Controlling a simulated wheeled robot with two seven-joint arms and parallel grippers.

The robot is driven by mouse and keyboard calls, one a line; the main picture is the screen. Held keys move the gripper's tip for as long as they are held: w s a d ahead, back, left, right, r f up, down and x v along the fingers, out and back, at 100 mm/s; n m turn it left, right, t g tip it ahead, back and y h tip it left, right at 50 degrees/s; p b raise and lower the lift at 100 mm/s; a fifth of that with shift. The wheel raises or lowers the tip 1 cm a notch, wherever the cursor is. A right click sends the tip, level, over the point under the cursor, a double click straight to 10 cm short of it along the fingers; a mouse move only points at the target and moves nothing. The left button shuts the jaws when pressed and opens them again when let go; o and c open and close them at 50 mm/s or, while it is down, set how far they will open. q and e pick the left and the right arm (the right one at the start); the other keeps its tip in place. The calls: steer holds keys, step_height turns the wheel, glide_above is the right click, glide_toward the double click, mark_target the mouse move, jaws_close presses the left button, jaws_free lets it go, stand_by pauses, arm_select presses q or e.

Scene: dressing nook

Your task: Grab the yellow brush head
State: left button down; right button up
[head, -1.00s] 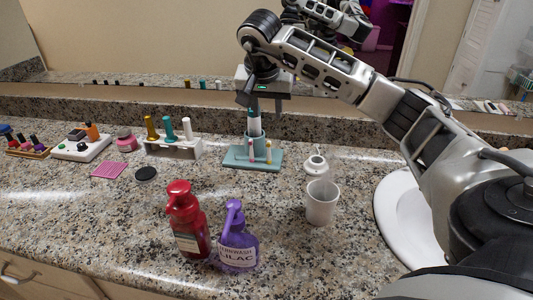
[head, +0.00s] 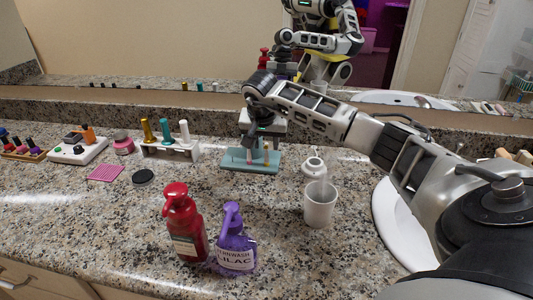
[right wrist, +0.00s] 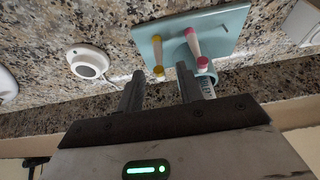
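I see no contact. My left gripper is not in view.
A red pump bottle (head: 186,225) and a purple one (head: 235,245) stand in front. The mirror rises behind.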

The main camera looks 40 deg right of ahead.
jaws_close()
steer(key=shift+r, duration=0.1)
